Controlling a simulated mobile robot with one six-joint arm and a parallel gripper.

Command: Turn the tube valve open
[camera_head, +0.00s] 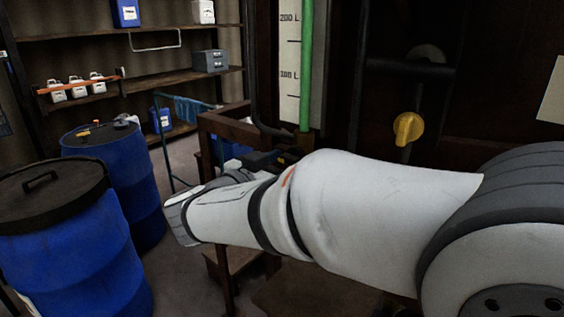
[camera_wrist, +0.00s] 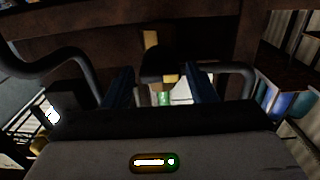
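The green-filled tube (camera_head: 306,65) stands upright beside a white scale in the head view. Its lower end passes behind my pale arm, so the valve area is largely hidden there. In the wrist view, my gripper (camera_wrist: 158,76) has its two dark blue fingers set apart. A dark fitting with small yellow parts, probably the tube valve (camera_wrist: 160,64), shows between or just beyond them. A short green piece (camera_wrist: 164,98) shows below it. The fingers do not visibly press on the fitting; I cannot tell whether they touch it.
A yellow knob (camera_head: 408,129) sits on a dark pipe at right. A brown wooden frame (camera_head: 222,122) stands near the tube's base. A black curved pipe (camera_wrist: 45,65) lies left of the fingers. Blue barrels (camera_head: 70,250) stand at left, with loaded shelves (camera_head: 150,82) behind.

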